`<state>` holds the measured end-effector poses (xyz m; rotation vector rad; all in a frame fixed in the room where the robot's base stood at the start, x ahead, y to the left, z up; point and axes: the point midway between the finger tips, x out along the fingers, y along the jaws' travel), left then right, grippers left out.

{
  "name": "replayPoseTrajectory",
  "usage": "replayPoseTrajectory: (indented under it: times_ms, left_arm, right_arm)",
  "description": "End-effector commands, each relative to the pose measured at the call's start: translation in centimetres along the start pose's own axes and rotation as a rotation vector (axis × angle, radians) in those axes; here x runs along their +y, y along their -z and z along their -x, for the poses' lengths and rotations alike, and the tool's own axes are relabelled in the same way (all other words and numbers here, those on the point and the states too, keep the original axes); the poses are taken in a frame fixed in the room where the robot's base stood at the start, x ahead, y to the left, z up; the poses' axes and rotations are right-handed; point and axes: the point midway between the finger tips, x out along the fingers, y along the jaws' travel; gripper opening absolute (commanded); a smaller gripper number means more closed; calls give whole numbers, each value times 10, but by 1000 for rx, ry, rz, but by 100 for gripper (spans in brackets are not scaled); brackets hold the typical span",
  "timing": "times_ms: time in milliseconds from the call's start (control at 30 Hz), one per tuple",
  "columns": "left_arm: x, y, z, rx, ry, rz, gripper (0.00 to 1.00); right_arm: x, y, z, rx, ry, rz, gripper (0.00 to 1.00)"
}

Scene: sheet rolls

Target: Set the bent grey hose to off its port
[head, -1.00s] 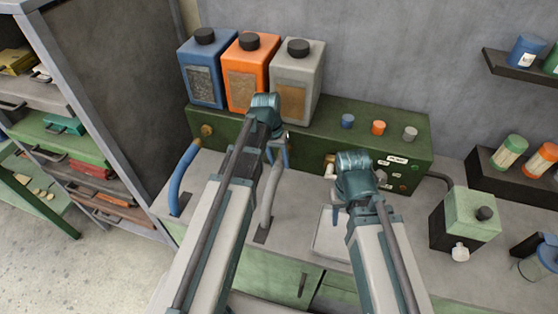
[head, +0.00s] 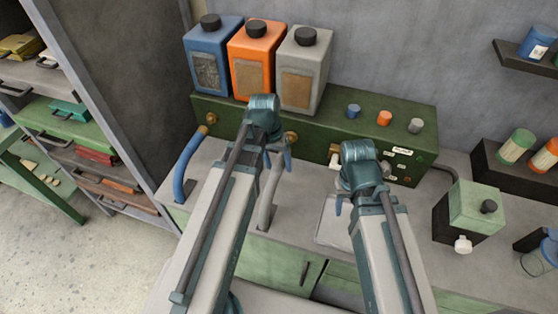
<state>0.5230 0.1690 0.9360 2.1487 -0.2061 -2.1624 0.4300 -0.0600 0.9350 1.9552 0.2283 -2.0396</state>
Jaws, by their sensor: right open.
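The bent grey hose (head: 267,205) rises from a dark slot in the counter, left of the middle of the head view. Its upper end is partly hidden by my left gripper (head: 277,160), whose blue fingers are at that end. I cannot tell whether they are closed on it. A brass port (head: 291,138) shows on the front of the green box (head: 320,131), just right of my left gripper. Whether the hose touches that port is hidden. My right gripper (head: 362,192) is open, over the counter to the right.
A bent blue hose (head: 180,177) stands to the left. Blue (head: 211,62), orange (head: 250,60) and grey (head: 304,70) canisters stand on the box. A pale tray (head: 332,228) lies near my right gripper. A green-and-black container (head: 475,205) stands at the right.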

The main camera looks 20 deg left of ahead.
Motion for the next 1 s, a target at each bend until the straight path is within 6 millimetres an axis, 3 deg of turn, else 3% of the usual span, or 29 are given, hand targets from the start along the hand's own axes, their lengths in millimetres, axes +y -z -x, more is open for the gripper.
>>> replayPoseTrajectory:
  times_ms: [367, 567, 1000]
  left_arm:
    - [0, 2, 2, 3, -1, 0, 74]
    - [0, 2, 12, 4, -1, 0, 74]
    - [1, 2, 72, 3, -1, 1, 74]
  right_arm:
    - [0, 0, 2, 0, 0, 0, 50]
    - [1, -1, 12, 0, 0, 0, 50]
    - [7, -4, 71, 0, 0, 1, 50]
